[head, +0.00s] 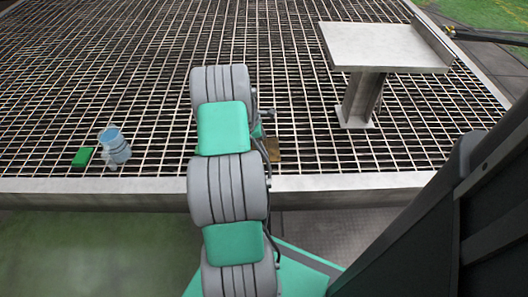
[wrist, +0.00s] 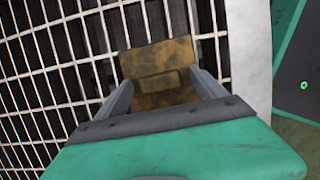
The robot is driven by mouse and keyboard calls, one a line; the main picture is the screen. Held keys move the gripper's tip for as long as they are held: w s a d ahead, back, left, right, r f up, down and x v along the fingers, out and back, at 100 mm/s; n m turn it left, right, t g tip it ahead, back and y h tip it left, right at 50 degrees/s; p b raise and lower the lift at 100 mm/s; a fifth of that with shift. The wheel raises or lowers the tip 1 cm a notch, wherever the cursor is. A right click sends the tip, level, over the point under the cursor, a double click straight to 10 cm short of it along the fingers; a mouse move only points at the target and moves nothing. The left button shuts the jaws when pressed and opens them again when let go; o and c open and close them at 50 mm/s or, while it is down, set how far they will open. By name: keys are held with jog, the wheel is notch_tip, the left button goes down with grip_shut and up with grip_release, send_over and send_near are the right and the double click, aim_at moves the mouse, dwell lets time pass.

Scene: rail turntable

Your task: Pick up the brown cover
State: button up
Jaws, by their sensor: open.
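The brown cover (wrist: 158,58) lies on the metal grating in the wrist view, rusty and flat with a small raised block on it. My gripper (wrist: 160,88) is open, with one finger on either side of the block's line; I cannot tell whether either finger touches it. The near part of the cover shows between the fingers. In the head view only a small piece of the cover (head: 273,149) shows, just right of my arm, near the grating's front edge. My arm hides most of the gripper there.
The grating (head: 420,130) has a pale front beam (head: 340,182). A pale raised table (head: 385,45) on a post stands at the back right. A blue bucket (head: 116,147) and a green block (head: 82,157) sit at the left. The grating between them and my arm is clear.

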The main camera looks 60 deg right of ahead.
grip_shut()
dwell(0.8)
jog(key=shift+r, duration=0.1)
